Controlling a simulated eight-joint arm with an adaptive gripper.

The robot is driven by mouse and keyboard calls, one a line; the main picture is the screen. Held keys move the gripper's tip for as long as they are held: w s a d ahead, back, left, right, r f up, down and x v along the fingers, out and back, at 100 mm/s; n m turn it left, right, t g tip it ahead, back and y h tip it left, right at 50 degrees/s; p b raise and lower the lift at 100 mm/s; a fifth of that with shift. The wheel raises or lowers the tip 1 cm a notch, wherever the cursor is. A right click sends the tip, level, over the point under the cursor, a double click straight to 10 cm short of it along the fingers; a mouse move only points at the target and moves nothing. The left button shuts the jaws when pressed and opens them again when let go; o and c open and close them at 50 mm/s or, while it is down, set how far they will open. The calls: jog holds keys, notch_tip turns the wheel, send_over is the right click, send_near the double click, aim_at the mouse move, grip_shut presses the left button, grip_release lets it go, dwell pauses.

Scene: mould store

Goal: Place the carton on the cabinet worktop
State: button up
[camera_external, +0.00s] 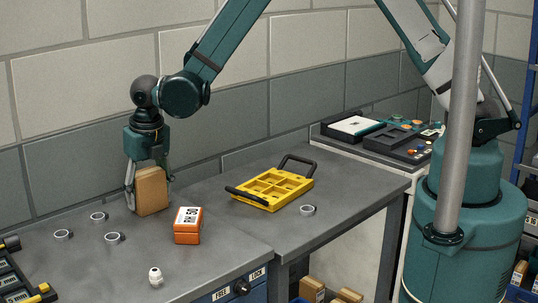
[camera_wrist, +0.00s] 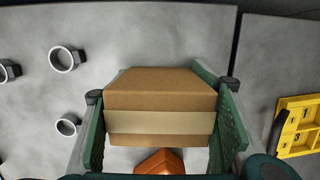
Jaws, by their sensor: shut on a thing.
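The carton (camera_external: 153,192) is a brown box with a paler tape band, and it also shows in the wrist view (camera_wrist: 160,95). My gripper (camera_external: 148,186) points down and is shut on the carton, with one finger along each side; both fingers flank it in the wrist view. The carton is upright, at or just above the grey cabinet worktop (camera_external: 95,260), towards the wall. I cannot tell whether its underside touches the surface.
An orange box (camera_external: 187,226) stands just right of the carton. Several white rings (camera_external: 114,238) lie to the left, and a small white fitting (camera_external: 155,276) stands in front. A yellow tray (camera_external: 272,188) lies on the adjoining bench. A dark rack (camera_external: 18,280) occupies the left edge.

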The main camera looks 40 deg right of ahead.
aim_at(147, 172)
jog(key=o, duration=1)
jog(key=shift+r, duration=0.15)
jog(key=shift+s+r, duration=0.3)
jog(key=shift+r, duration=1.65)
jog(key=shift+s+r, duration=0.3)
jog(key=shift+r, duration=1.7)
jog(key=shift+s+r, duration=0.3)
jog(key=shift+r, duration=1.65)
